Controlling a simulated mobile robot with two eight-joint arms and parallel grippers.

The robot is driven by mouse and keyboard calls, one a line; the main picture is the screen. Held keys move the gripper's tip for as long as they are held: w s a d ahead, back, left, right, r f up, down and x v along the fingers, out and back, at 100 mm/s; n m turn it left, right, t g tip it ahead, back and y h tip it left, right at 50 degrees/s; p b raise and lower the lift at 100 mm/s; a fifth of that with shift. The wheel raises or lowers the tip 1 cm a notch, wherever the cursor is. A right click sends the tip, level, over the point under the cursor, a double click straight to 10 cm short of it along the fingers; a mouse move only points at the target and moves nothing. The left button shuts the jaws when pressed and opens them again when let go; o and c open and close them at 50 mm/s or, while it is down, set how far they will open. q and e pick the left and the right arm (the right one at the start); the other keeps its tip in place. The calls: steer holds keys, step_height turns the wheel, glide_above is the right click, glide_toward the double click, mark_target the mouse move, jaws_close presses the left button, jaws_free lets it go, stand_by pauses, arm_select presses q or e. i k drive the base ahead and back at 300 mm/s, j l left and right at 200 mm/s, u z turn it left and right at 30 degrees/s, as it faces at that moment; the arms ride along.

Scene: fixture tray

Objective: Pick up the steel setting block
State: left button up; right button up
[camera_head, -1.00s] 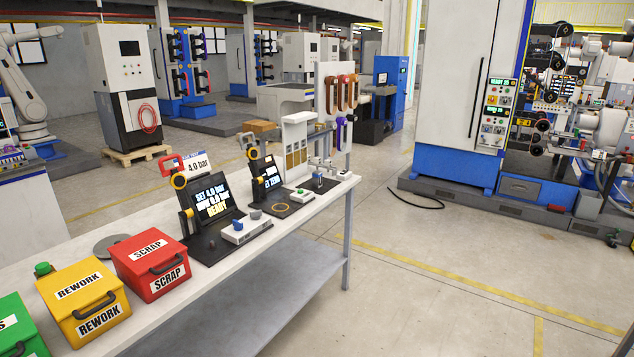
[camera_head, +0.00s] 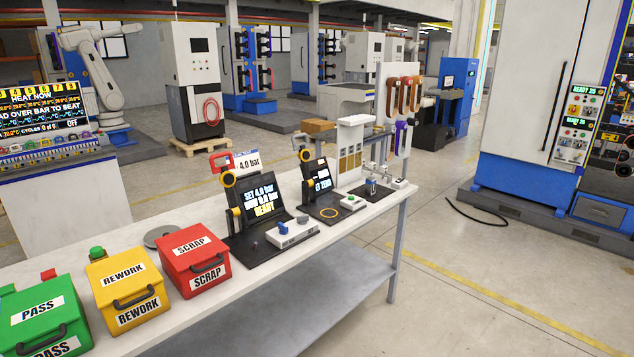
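No gripper of mine shows in the head view. I cannot clearly make out the steel setting block. A small grey-blue upright piece (camera_head: 371,187) stands toward the right end of the white bench (camera_head: 222,312), but it is too small to identify. Left of it is a dark gauge stand (camera_head: 318,186) with a tilted screen and a yellow ring on its base. A larger dark stand (camera_head: 262,205) with a screen reading "SET 4.0 bar" stands further left.
Green PASS (camera_head: 40,310), yellow REWORK (camera_head: 127,290) and red SCRAP (camera_head: 196,260) boxes line the bench's left part. A white rack (camera_head: 350,140) stands behind its right end. A console with a lit display (camera_head: 45,108) is at far left.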

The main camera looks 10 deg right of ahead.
mark_target(370, 182)
steer(key=i+l+u, duration=0.6)
steer(key=l, duration=0.3)
steer(key=i+l, duration=0.2)
steer(key=l, duration=0.15)
steer(key=i+l+u, duration=0.15)
steer(key=l, duration=0.15)
steer(key=i+l, duration=0.2)
steer(key=l, duration=0.15)
steer(key=i+l, duration=0.15)
steer(key=l, duration=0.2)
steer(key=i+l, duration=0.15)
steer(key=l, duration=0.15)
steer(key=i+l, duration=0.15)
steer(key=l, duration=0.2)
steer(key=i+l+u, duration=0.1)
steer(key=l, duration=0.25)
steer(key=i+l, duration=0.2)
steer(key=l, duration=0.15)
steer(key=i+l, duration=0.15)
steer(key=l, duration=0.2)
steer(key=i+l, duration=0.15)
steer(key=l, duration=0.2)
